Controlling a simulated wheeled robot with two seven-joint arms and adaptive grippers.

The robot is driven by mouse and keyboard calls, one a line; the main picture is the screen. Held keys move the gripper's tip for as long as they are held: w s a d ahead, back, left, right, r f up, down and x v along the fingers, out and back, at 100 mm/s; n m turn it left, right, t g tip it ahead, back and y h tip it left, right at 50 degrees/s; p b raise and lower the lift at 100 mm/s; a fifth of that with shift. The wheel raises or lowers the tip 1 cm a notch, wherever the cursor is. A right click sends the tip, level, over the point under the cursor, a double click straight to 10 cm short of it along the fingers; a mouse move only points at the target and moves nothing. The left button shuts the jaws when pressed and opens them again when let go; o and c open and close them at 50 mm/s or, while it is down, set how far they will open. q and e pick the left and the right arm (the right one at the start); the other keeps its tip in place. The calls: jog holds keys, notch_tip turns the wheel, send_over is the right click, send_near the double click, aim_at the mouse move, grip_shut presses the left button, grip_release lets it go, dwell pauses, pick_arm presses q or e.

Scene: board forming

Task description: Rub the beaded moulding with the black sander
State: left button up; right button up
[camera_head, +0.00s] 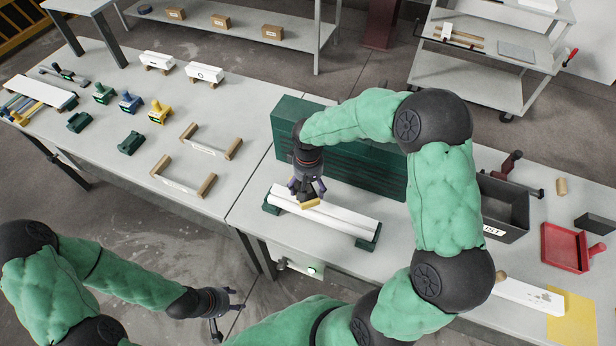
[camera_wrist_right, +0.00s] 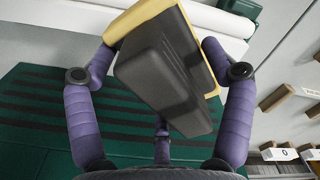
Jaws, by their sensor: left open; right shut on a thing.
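A long white moulding (camera_head: 340,219) lies on green supports (camera_head: 367,241) at the front of the right-hand table. It shows lengthwise ridges; I cannot make out beads. My right gripper (camera_head: 307,188) points down over its left part, shut on the black sander (camera_wrist_right: 165,75). The sander has a tan-yellow pad (camera_head: 310,204), which is at the moulding's top; whether it touches is hard to tell. In the right wrist view the purple fingers grip the sander from both sides, and the white moulding (camera_wrist_right: 190,15) is partly hidden behind it. My left gripper (camera_head: 218,318) is open and empty, low beside the tables.
A dark green block (camera_head: 290,118) stands behind the moulding. A dark bin (camera_head: 503,205), a red dustpan (camera_head: 563,248) and a white board on a yellow sheet (camera_head: 578,322) are at the right. The left table (camera_head: 225,110) holds several coloured tools, blocks and wooden-ended holders.

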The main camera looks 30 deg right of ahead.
jog(key=shift+w+r, duration=0.15)
jog(key=shift+r, duration=0.4)
jog(key=shift+s+r+p, duration=0.2)
jog(key=shift+r+p, duration=0.7)
jog(key=shift+r, duration=0.2)
jog(key=shift+w, duration=0.1)
